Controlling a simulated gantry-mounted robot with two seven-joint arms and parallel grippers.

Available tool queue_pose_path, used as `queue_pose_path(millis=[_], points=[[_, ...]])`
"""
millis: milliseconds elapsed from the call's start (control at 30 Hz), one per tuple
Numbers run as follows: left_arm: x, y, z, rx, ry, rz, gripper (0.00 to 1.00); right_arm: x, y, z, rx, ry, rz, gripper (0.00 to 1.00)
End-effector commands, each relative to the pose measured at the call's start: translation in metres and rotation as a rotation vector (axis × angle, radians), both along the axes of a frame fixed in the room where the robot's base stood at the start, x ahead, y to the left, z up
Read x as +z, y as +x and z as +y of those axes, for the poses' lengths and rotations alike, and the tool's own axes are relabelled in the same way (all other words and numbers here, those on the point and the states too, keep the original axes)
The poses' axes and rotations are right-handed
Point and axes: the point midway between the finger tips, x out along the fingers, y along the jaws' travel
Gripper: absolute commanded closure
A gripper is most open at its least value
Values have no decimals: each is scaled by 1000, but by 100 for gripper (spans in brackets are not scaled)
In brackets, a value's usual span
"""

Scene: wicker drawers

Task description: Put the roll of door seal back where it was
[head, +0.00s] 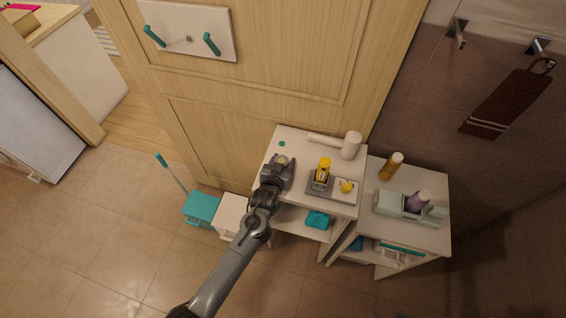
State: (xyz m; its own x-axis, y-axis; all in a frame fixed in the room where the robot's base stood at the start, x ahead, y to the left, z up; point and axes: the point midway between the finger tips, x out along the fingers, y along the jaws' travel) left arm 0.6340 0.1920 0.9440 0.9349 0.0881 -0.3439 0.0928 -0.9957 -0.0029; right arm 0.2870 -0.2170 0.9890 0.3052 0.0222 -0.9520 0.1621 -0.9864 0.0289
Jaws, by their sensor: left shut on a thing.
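My left gripper (281,165) reaches in from the bottom left, over the left part of the white shelf unit's top (298,140). It is shut on a small pale, yellowish round thing, which seems to be the roll of door seal (282,159). The fingers hide much of it, and I cannot tell whether it touches the top. A small teal disc (282,144) lies on the top just behind it. My right gripper is not in view.
A grey tray (321,192) with yellow-topped items stands right of the gripper. A white hair dryer (350,146) lies behind it. A lower cabinet (428,233) at right holds an amber bottle (391,166) and a pale caddy (388,205). A wooden door (270,125) stands behind.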

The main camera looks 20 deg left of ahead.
Motion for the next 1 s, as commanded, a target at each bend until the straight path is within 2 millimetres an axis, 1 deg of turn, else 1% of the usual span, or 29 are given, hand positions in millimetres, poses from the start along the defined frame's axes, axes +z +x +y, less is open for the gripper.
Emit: queue_pose_path(millis=[433, 467, 600, 633, 867, 1000], points=[[-6, 0, 0, 0, 0, -1, 82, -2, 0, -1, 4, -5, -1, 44], [-6, 0, 0, 0, 0, -1, 45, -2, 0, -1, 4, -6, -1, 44], [-5, 0, 0, 0, 0, -1, 24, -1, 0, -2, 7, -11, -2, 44], [-5, 0, 0, 0, 0, -1, 21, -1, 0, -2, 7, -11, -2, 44], [-5, 0, 0, 0, 0, -1, 21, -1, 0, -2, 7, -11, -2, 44], [-1, 0, 0, 0, -1, -1, 21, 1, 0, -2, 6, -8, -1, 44]])
